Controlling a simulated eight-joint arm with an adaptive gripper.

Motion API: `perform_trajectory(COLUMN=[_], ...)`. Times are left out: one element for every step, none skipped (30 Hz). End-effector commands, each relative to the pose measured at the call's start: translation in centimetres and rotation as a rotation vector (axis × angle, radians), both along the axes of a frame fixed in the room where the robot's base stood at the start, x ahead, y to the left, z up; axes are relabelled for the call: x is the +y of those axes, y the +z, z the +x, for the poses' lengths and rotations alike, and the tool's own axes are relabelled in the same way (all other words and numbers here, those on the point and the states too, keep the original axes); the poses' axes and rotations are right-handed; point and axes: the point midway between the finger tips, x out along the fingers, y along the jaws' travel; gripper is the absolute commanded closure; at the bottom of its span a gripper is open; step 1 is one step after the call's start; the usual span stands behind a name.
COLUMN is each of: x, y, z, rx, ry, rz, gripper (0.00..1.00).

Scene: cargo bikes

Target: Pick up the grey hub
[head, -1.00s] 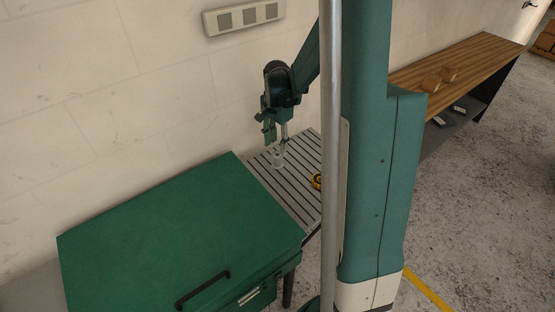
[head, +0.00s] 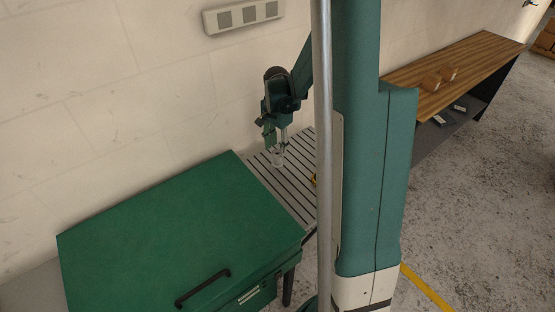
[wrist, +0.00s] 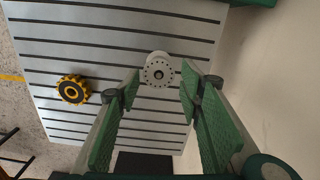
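The grey hub (wrist: 158,70) is a pale round piece with a ring of small holes and a dark centre. In the wrist view it stands on the slotted table, just beyond and between my fingertips. In the head view the hub (head: 278,158) shows on the table directly below my gripper (head: 272,137). In the wrist view my gripper (wrist: 160,85) is open, with one green finger on each side and a wide gap between them. The fingers do not visibly touch the hub.
A yellow toothed part (wrist: 73,90) lies on the slotted table (wrist: 230,12) left of the hub in the wrist view. A closed green chest (head: 170,225) stands beside the table. The wall is close behind. A wooden bench (head: 480,62) stands farther right.

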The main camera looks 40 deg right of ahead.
Motion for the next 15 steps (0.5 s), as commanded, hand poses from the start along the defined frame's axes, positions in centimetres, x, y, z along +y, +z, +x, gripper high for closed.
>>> perform_trajectory(x=[0.0, 0.0, 0.0, 0.0, 0.0, -0.1, -0.1, -0.1, -0.1, -0.1, -0.1, -0.1, -0.2, -0.2, -0.2], y=[0.0, -0.1, -0.1, -0.2, -0.4, -0.6, -0.8, -1.0, -1.4, -1.6, -1.9, -2.4, -2.7, -3.0, -3.4], z=[0.0, 0.0, 0.0, 0.0, 0.0, 0.0, 0.0, 0.0, 0.0, -0.1, -0.1, -0.1, -0.1, -0.1, -0.2], rx=[0.0, 0.0, 0.0, 0.0, 0.0, 0.0, 0.0, 0.0, 0.0, 0.0, 0.0, 0.0, 0.0, 0.0, 0.0], ry=[0.0, 0.0, 0.0, 0.0, 0.0, 0.0, 0.0, 0.0, 0.0, 0.0, 0.0, 0.0, 0.0, 0.0, 0.0], rz=[0.0, 0.0, 0.0, 0.0, 0.0, 0.0, 0.0, 0.0, 0.0, 0.0, 0.0, 0.0, 0.0, 0.0, 0.0], gripper=[0.63, 0.63, 0.63, 0.63, 0.63, 0.63, 0.63, 0.63, 0.63, 0.63, 0.63, 0.63, 0.63, 0.63, 0.63])
